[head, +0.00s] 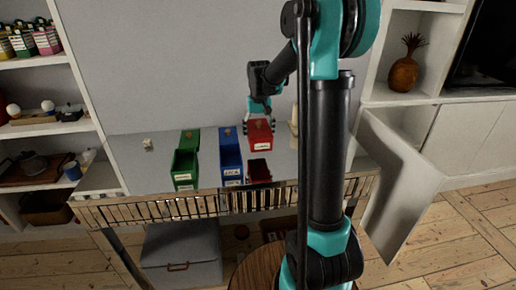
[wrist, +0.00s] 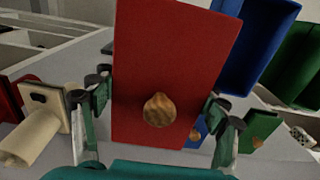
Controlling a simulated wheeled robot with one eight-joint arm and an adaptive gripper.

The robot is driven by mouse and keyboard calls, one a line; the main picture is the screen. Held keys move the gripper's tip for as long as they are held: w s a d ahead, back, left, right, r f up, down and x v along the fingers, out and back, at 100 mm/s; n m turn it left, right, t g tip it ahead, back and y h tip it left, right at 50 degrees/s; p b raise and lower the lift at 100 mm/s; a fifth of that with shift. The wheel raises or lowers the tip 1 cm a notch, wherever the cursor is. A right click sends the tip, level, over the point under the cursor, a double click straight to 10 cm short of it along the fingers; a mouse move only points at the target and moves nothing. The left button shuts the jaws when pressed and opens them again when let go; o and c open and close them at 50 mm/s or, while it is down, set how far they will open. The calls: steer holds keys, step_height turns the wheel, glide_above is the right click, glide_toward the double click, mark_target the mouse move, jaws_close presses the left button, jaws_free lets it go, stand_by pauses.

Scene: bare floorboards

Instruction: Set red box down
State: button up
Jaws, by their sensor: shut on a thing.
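My gripper (head: 260,112) is shut on the red box (head: 260,134) over the right part of the table. In the wrist view the fingers of my gripper (wrist: 158,97) flank the upright red face of the box (wrist: 170,55), which bears a round brown knob (wrist: 159,110). A darker red open part (head: 259,168) shows just below in the head view. I cannot tell whether it is joined to what I hold. The underside of the held box and its contact with the table are hidden.
A blue box (head: 231,160) stands close left of the red one, with a green box (head: 185,166) further left. A cream cylinder (head: 293,120) stands close on the right. The grey tabletop (head: 130,155) has free room at the left, beside a small die (head: 147,145).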

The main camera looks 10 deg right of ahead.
steer(key=shift+f, duration=3.6)
steer(key=o, duration=1.4)
